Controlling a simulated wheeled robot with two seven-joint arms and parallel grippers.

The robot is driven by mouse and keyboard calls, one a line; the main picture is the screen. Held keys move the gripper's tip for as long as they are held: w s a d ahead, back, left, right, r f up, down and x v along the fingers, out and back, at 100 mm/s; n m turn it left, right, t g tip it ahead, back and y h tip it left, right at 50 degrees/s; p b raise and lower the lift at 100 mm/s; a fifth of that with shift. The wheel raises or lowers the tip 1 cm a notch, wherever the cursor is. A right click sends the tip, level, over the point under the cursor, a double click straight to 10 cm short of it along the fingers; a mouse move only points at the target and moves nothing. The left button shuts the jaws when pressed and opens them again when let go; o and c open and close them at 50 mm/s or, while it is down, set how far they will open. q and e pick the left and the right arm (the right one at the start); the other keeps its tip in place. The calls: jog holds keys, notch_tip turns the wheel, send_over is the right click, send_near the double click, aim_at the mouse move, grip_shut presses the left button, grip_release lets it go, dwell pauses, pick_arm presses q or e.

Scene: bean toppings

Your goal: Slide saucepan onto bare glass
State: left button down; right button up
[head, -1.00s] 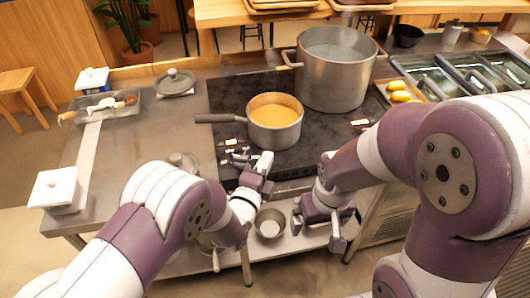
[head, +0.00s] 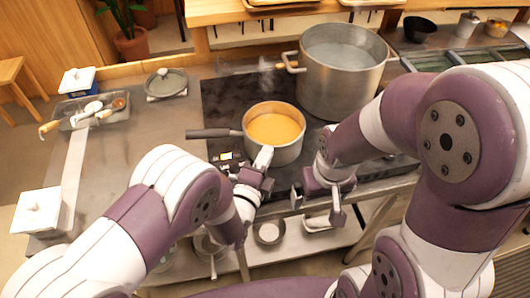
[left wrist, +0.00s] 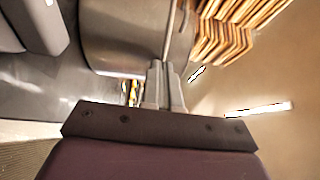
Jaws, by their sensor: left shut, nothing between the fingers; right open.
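The saucepan (head: 287,154) holds orange-brown liquid and stands on the black glass cooktop (head: 222,98), its dark handle (head: 208,133) pointing left. My left gripper (head: 264,157) is shut and empty, its fingertips at the near side of the saucepan. In the left wrist view the shut fingers (left wrist: 165,85) point at a large grey metal wall; I cannot tell whether they touch it. My right gripper (head: 318,195) is open and empty, near the front edge of the cooktop, right of the left gripper.
A large steel stockpot (head: 340,85) stands on the glass behind and right of the saucepan. A lidded glass dish (head: 166,84) and a tray of utensils (head: 92,110) are on the steel counter at left. Dark glass is bare left of the saucepan.

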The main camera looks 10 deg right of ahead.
pick_arm(q)
jog(key=shift+w+a, duration=0.15)
jog(key=shift+a, duration=0.05)
jog(key=w+a+b, duration=0.2)
jog(key=w+b, duration=0.2)
jog(key=w, duration=0.3)
jog(key=w+a+b, duration=0.1)
jog(key=w+b, duration=0.4)
jog(key=w, duration=0.3)
jog(key=w+a+b, duration=0.2)
jog(key=w+b, duration=0.2)
jog(key=w, duration=0.4)
jog(key=shift+a+f, duration=0.3)
jog(key=shift+w+a+r, duration=0.1)
jog(key=shift+w+r, duration=0.05)
jog(key=shift+w, duration=0.25)
jog(key=shift+w+r, duration=0.1)
jog(key=shift+r, duration=0.05)
jog(key=shift+b, duration=0.3)
